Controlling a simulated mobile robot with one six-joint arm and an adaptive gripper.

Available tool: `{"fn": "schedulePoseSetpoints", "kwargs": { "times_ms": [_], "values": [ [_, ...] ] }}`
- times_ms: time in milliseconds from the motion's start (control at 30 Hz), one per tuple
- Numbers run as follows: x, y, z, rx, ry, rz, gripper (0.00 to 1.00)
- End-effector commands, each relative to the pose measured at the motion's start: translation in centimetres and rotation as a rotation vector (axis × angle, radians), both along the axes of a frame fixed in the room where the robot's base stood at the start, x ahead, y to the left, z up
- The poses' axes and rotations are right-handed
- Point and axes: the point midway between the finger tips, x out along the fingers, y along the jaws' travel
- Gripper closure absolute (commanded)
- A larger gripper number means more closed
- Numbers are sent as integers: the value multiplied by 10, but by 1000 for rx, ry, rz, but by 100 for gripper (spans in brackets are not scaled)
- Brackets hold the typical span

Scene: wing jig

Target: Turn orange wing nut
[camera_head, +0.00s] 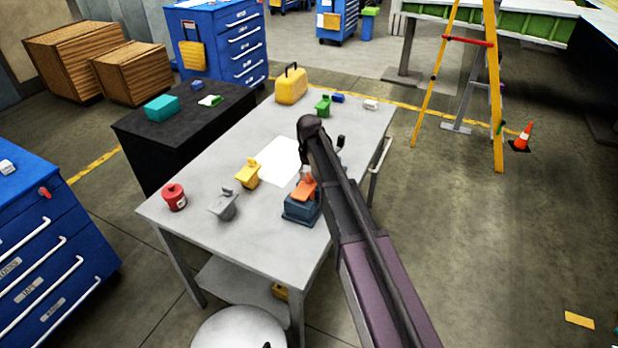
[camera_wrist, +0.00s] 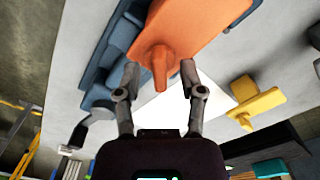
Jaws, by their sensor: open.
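The orange wing nut (camera_head: 304,191) sits on a dark blue block (camera_head: 299,211) near the table's front right edge in the head view. In the wrist view the orange wing nut (camera_wrist: 192,28) is large at the top, with a narrow tab reaching down toward my gripper (camera_wrist: 160,72). The two fingers are open and apart, on either side of the tab's end. I cannot tell whether either finger touches it. The blue block (camera_wrist: 105,55) shows behind it at upper left. In the head view my arm hides most of my gripper.
The grey table (camera_head: 185,240) also holds a yellow piece (camera_head: 247,175), a grey piece (camera_head: 223,206), a red canister (camera_head: 174,197), a white sheet (camera_head: 275,160), a green piece (camera_head: 323,106) and a yellow case (camera_head: 291,87). A black bench (camera_head: 165,150) stands at left.

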Motion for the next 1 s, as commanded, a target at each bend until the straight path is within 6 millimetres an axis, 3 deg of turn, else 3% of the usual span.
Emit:
{"fn": "schedulePoseSetpoints", "kwargs": {
  "times_ms": [367, 533, 1000],
  "values": [
    [0, 0, -1, 0, 0, 0, 52],
    [0, 0, -1, 0, 0, 0, 100],
    [0, 0, -1, 0, 0, -33, 100]
  ]
}}
